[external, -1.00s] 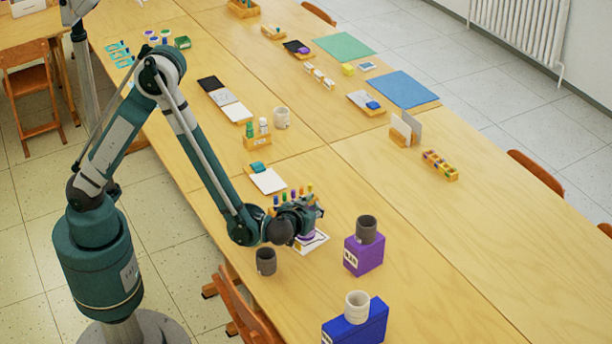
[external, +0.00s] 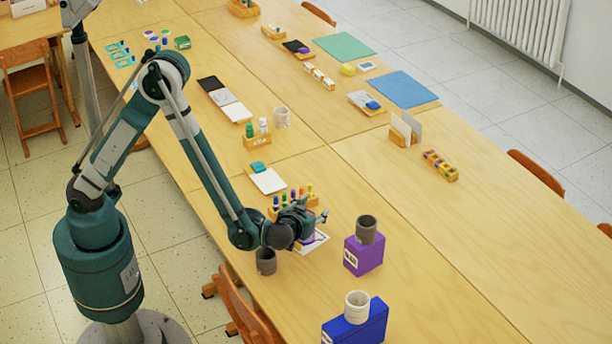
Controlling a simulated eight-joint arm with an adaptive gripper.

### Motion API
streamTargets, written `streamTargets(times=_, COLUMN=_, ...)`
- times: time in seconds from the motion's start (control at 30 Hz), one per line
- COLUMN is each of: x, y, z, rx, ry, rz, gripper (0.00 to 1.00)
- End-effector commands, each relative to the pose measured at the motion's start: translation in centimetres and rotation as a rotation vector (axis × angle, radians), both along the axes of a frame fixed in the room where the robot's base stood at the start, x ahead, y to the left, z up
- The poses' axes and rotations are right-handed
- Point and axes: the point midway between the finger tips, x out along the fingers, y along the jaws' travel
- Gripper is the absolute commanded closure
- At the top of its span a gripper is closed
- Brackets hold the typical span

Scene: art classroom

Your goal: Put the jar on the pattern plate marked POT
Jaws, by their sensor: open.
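My gripper (external: 312,211) is open above the near table, with its fingers spread toward the right. Below it lies a white plate with a yellowish edge (external: 318,242), partly hidden by my gripper and wrist. A small purple thing (external: 307,239) shows on or over this plate; I cannot tell whether it is the jar or a printed pattern. No POT marking can be read on the plate. A dark grey cup-like vessel (external: 266,262) stands upright on the table left of the plate, just below my wrist, its top partly hidden.
A purple box (external: 363,257) bears a dark cup (external: 366,228). A blue box (external: 362,328) bears a white cup (external: 357,305). A rack of coloured sticks (external: 290,201) stands just behind my gripper. The table right of the purple box is clear.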

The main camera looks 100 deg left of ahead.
Motion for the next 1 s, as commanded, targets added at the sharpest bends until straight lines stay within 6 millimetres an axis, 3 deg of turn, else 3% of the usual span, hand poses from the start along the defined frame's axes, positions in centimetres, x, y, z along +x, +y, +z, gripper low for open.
streamTargets(times=0.3, x=0.0, y=0.0, z=0.3, rx=0.000, ry=0.000, rz=0.000, gripper=0.55)
streamTargets(times=0.47, x=-0.1, y=-1.1, z=0.8, rx=0.000, ry=0.001, rz=-0.001, gripper=0.55)
streamTargets(times=1.0, x=-1.0, y=-7.8, z=3.8, rx=0.000, ry=0.000, rz=-0.002, gripper=0.55)
